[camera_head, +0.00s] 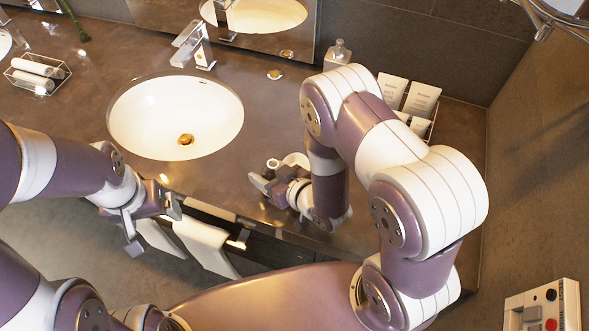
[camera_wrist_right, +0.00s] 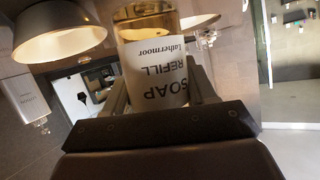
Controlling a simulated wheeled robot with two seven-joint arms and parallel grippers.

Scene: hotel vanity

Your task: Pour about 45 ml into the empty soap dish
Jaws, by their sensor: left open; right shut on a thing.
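My right gripper (camera_wrist_right: 160,92) is shut on a soap refill bottle (camera_wrist_right: 158,65), with a white label reading "SOAP REFILL" and amber contents, in the right wrist view. In the head view my right gripper (camera_head: 268,176) is low over the counter's front part, right of the basin. A small white ring beside its fingers may be the bottle's top. A pale round thing (camera_head: 296,159) just behind it is partly hidden by my arm; I cannot tell whether it is the soap dish. My left gripper (camera_head: 153,226) is open and empty by the counter's front edge.
The white basin (camera_head: 176,115) with its faucet (camera_head: 193,46) fills the counter's middle. A wire rack of rolled towels (camera_head: 37,72) is at left. A dispenser (camera_head: 338,54) and a tray of white packets (camera_head: 421,99) stand at back right. White towels (camera_head: 203,238) hang in front.

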